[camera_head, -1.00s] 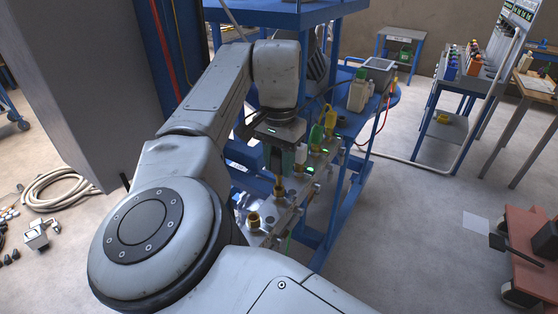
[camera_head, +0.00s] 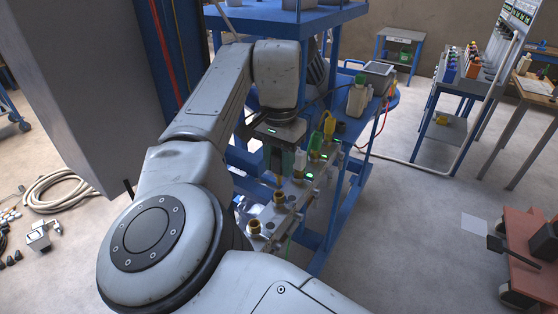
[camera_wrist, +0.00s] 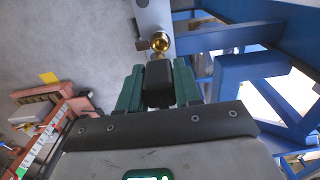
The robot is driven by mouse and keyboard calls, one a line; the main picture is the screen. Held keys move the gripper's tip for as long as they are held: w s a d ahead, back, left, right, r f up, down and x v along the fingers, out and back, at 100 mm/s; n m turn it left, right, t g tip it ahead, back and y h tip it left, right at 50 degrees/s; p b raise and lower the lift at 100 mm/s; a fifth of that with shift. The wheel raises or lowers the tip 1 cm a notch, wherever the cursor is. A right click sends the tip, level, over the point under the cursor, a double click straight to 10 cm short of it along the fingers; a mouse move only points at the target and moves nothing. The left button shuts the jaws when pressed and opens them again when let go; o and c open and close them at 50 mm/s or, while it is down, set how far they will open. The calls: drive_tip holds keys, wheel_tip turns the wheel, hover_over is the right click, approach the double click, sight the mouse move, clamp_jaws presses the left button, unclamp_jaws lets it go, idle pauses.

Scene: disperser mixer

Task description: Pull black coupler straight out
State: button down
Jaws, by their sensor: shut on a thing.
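My gripper (camera_head: 278,168) hangs over the metal manifold (camera_head: 303,190) on the blue stand. In the wrist view its green fingers (camera_wrist: 159,84) are shut on the black coupler (camera_wrist: 159,84), which sits squarely between them. A brass fitting (camera_wrist: 159,42) shows just beyond the coupler's end, with its round mouth in sight. I cannot tell whether coupler and fitting still touch. In the head view the fingers and hand mostly hide the coupler. Brass fittings (camera_head: 279,199) and (camera_head: 254,228) stand below and left of the gripper along the manifold.
A white coupler (camera_head: 300,160), a green one (camera_head: 316,138) and a yellow one (camera_head: 329,122) stand close to the right of my gripper. A blue beam (camera_wrist: 228,37) runs near the fingers in the wrist view. Open floor (camera_head: 410,220) lies to the right.

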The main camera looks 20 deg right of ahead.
sight(279, 153)
drive_tip(key=shift+r+p, duration=2.05)
drive_tip(key=shift+p, duration=0.1)
